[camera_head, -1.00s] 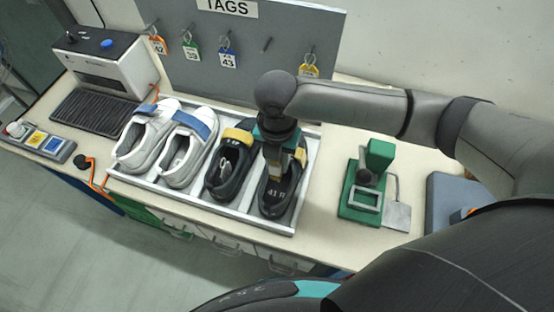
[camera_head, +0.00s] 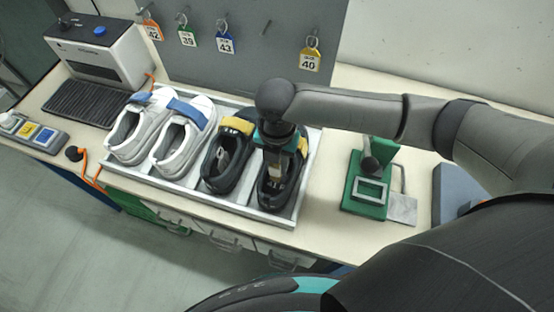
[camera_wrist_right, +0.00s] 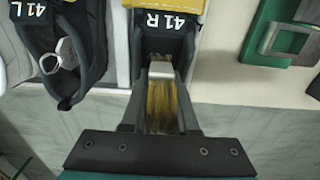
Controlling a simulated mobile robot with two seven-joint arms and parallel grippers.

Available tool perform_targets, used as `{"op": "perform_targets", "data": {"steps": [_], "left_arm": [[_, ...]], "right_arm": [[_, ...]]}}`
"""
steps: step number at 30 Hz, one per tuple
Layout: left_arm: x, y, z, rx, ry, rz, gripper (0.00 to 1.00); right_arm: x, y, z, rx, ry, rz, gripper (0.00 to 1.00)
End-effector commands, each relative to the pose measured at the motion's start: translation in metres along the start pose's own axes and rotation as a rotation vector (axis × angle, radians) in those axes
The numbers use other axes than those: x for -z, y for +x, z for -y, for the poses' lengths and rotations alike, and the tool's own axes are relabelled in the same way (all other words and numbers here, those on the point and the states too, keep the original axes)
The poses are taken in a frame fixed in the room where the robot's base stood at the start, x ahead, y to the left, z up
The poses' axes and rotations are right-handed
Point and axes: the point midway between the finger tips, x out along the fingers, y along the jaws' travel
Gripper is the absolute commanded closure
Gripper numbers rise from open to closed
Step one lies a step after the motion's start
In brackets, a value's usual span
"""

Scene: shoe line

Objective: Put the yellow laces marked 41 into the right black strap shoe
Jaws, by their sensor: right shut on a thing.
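My right gripper (camera_head: 275,174) points down into the shoe's opening. In the wrist view, the right gripper (camera_wrist_right: 161,72) is shut on the yellow laces (camera_wrist_right: 160,105), a bundle with a white band. The laces' own size marking cannot be read. The left black strap shoe (camera_head: 220,178), marked 41 L, stands beside it with a pale looped item (camera_wrist_right: 60,55) inside. My left gripper is not in view.
Two white shoes with blue straps (camera_head: 140,130) share the tray (camera_head: 195,199). A green stand (camera_head: 366,190) is to the right, with bare table between. A grey board with tags (camera_head: 230,75) stands behind, and a printer-like machine (camera_head: 112,60) is at back left.

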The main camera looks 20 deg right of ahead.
Motion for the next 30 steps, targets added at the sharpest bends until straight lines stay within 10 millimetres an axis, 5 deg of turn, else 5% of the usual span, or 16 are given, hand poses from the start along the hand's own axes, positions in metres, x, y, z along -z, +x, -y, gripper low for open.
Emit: {"op": "perform_targets", "data": {"steps": [4,5,14,23,30], "left_arm": [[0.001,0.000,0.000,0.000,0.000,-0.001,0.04],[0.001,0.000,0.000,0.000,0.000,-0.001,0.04],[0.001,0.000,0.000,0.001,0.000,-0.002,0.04],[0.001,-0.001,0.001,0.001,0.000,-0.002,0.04],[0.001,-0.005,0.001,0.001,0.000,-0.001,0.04]], "right_arm": [[0.000,0.000,0.000,0.000,0.000,0.000,1.00],[0.000,0.000,0.000,0.000,0.000,0.000,0.70],[0.000,0.000,0.000,0.000,0.000,-0.001,0.37],[0.000,-0.003,0.000,-0.001,0.000,0.000,0.37],[-0.001,-0.041,-0.001,-0.005,-0.001,0.002,0.37]]}}
